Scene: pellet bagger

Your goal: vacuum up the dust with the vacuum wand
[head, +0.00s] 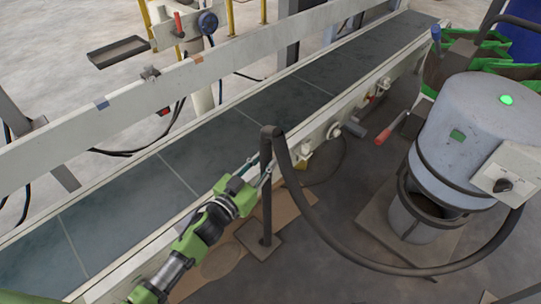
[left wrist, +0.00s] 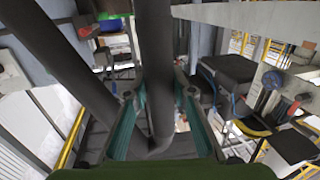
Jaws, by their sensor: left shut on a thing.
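The vacuum wand (head: 267,205) is a dark upright tube beside the near side of the conveyor. Its lower end meets a flat brown square piece (head: 260,241) at floor level; I cannot tell whether this is a nozzle or a stand. My left gripper (head: 262,178) is shut on the wand's upper part. The wand also shows between the fingers in the left wrist view (left wrist: 155,75). A black hose loops from the wand's top towards the grey vacuum drum (head: 470,125), which has a lit green lamp. Tan patches, seemingly the dust (head: 222,262), lie on the floor around the wand's foot.
The conveyor (head: 245,135) with its pale side rails runs diagonally behind the wand. A red-handled lever (head: 384,136) sticks out from its near side. The hose (head: 345,250) sweeps low across the floor at right. Green bins (head: 455,36) stand behind the drum.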

